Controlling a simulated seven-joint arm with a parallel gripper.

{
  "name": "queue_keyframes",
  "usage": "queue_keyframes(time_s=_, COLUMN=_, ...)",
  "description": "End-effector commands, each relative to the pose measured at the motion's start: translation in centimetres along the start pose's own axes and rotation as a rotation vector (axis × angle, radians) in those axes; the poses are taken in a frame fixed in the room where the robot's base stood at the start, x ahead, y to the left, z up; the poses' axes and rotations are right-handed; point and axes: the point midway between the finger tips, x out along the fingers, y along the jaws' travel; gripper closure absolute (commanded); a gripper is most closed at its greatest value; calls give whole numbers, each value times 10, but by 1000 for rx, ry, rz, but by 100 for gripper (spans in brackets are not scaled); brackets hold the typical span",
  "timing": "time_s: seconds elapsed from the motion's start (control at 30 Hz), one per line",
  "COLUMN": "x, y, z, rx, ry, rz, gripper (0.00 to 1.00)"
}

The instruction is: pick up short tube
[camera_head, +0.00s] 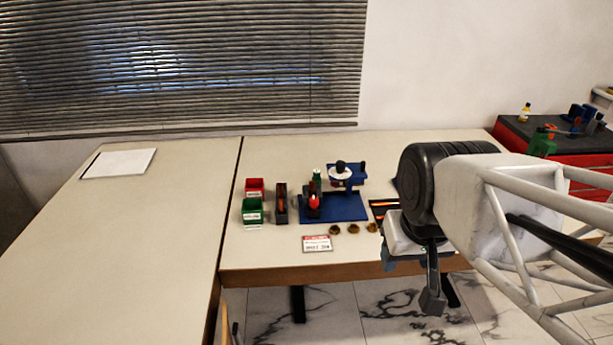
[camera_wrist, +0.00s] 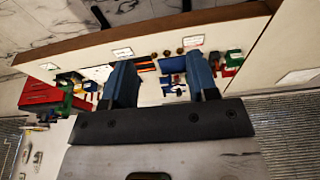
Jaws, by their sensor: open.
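I cannot single out the short tube for certain at this size. Three small brass-coloured round pieces (camera_head: 353,229) stand in a row near the table's front edge. A black holder (camera_head: 281,207) with something orange in it stands left of the blue rig base (camera_head: 347,209). The rig carries a white round dial (camera_head: 340,174), with red and green parts at its left. My gripper (camera_wrist: 159,62) is open in the wrist view, its two blue-grey fingers apart with nothing held between them. In the head view my arm is at the right, and its end is partly hidden.
A red bin (camera_head: 255,187) and a green bin (camera_head: 252,211) stand left of the holder. A printed card (camera_head: 318,244) lies at the front. A black and orange tray (camera_head: 380,207) is partly behind my arm. The left table (camera_head: 140,240) is mostly clear.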

Motion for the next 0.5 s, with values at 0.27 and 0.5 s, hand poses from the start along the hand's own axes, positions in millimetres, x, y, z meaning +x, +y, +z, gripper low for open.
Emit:
queue_keyframes(time_s=0.27, x=0, y=0, z=0, rx=0, ry=0, rz=0, gripper=49)
queue_keyframes(time_s=0.5, x=2, y=0, z=-6, rx=-1, ry=9, rz=1, gripper=49)
